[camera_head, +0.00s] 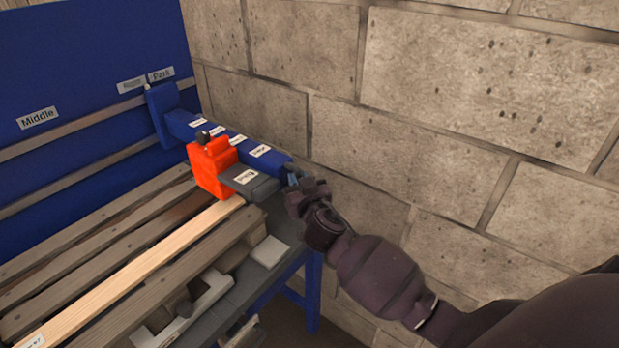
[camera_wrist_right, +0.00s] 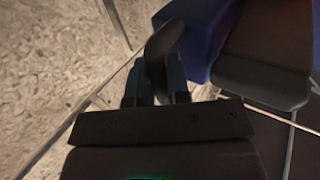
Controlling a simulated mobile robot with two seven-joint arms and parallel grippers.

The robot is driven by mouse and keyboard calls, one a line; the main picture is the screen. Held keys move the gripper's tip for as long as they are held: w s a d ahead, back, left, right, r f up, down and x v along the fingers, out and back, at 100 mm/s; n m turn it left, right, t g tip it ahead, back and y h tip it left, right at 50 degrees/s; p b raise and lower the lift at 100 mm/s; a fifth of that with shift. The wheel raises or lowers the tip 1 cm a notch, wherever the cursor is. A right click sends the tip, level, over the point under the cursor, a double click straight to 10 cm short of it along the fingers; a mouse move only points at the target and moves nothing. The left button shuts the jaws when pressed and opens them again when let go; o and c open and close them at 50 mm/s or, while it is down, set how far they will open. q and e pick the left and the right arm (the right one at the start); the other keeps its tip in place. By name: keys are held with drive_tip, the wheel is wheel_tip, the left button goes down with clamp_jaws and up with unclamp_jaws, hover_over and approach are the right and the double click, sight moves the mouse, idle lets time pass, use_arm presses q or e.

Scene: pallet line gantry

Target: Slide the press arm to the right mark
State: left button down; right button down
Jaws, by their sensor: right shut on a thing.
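The press arm (camera_head: 222,137) is a blue beam with white labels, reaching out from a blue plate (camera_head: 163,112) at the back panel. The plate stands near two small tags (camera_head: 146,79), which are hard to read; one looks like "Park". An orange block (camera_head: 212,167) with a black knob sits on the beam, beside a dark grey labelled piece (camera_head: 249,182). My right gripper (camera_head: 294,187) is at the beam's near end, shut on a dark handle. In the right wrist view the handle (camera_wrist_right: 162,42) stands between the fingers (camera_wrist_right: 154,82). My left gripper is not in view.
A "Middle" tag (camera_head: 38,118) is on the blue back panel (camera_head: 75,40) further left. A slatted wooden pallet (camera_head: 120,235) with a lighter board (camera_head: 150,258) lies below the arm. A stone block wall (camera_head: 440,110) stands close on the right.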

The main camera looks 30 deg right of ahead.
drive_tip(key=shift+f, duration=0.1)
drive_tip(key=c, duration=1.4)
unclamp_jaws()
drive_tip(key=s+a+b, duration=0.1)
drive_tip(key=s+a, duration=0.1)
drive_tip(key=s, duration=0.8)
drive_tip(key=shift+s, duration=0.35)
